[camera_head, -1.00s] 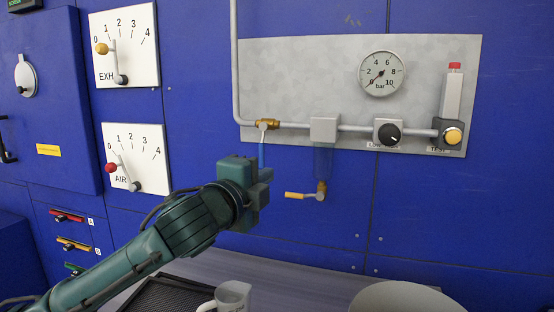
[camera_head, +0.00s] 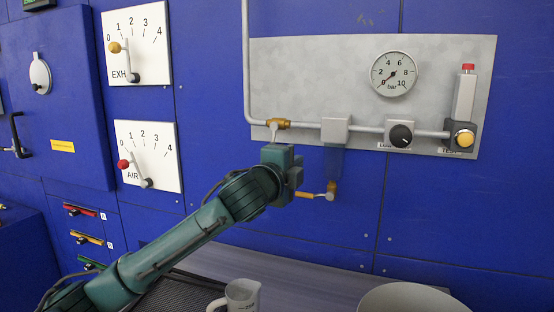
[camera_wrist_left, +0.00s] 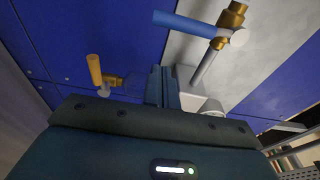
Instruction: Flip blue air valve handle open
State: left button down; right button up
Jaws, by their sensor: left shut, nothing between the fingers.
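The brass air valve (camera_head: 278,123) sits on the grey pipe at the left of the grey wall panel. Its pale lever stem (camera_head: 274,132) points down, and the blue part is hidden behind my gripper in the head view. In the left wrist view the blue handle (camera_wrist_left: 185,24) extends left from the brass valve body (camera_wrist_left: 232,15), above and apart from my fingers. My left gripper (camera_head: 296,172) is in front of the wall just below the valve. Its fingers (camera_wrist_left: 162,86) are shut and empty in the wrist view. My right gripper is not in view.
A yellow-handled lower valve (camera_head: 312,195) is close to my gripper's right. The panel holds a pressure gauge (camera_head: 394,73), a black knob (camera_head: 400,136) and a yellow button (camera_head: 464,138). A jug (camera_head: 240,294) and a pale bowl (camera_head: 410,298) are below.

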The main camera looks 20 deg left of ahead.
pick_arm(q)
jog(key=shift+a, duration=1.95)
jog(key=shift+s, duration=0.1)
jog(key=shift+p, duration=0.4)
jog(key=shift+a+m+p, duration=0.2)
jog(key=shift+m+p, duration=0.15)
jog(key=shift+m, duration=0.05)
